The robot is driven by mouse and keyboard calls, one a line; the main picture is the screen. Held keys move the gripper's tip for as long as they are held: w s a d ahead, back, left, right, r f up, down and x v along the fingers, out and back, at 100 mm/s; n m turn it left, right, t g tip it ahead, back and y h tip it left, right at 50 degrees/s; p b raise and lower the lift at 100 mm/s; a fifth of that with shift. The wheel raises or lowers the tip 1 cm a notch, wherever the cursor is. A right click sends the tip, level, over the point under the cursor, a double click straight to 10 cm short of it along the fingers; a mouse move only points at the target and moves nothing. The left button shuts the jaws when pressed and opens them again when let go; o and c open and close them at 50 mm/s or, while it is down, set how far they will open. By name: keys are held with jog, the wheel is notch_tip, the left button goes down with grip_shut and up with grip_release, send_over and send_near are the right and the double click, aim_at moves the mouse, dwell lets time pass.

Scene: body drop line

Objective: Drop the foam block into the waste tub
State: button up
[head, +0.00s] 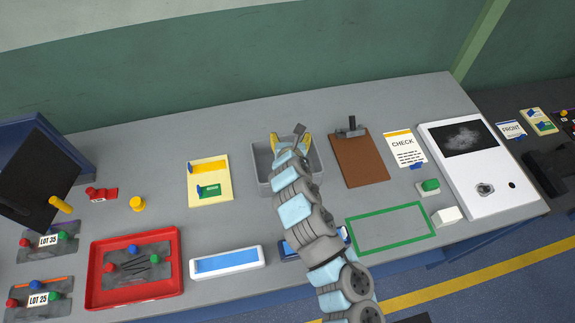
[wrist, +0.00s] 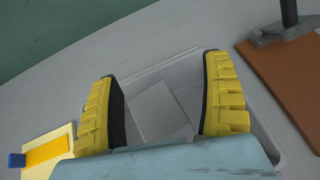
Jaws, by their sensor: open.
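The grey waste tub (head: 263,176) stands at the back middle of the bench, partly hidden by my arm in the head view. My gripper (head: 291,142) is over the tub. In the wrist view its two yellow fingers with dark pads are spread wide, with nothing gripped between them (wrist: 160,75). Below and between the fingers, a pale, square-edged block (wrist: 158,112) lies tilted inside the tub (wrist: 268,138). It looks like the foam block and appears apart from both fingers. My gripper's body hides its near part.
A brown clipboard (head: 360,162) lies right of the tub and a yellow card (head: 222,172) left of it. A white block (head: 447,216) sits by the green outlined rectangle (head: 392,229). A red tray (head: 172,246) is at front left.

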jog(key=v, duration=1.1)
jog(key=shift+s, duration=0.2)
jog(key=shift+r, duration=0.1)
dwell(0.5)
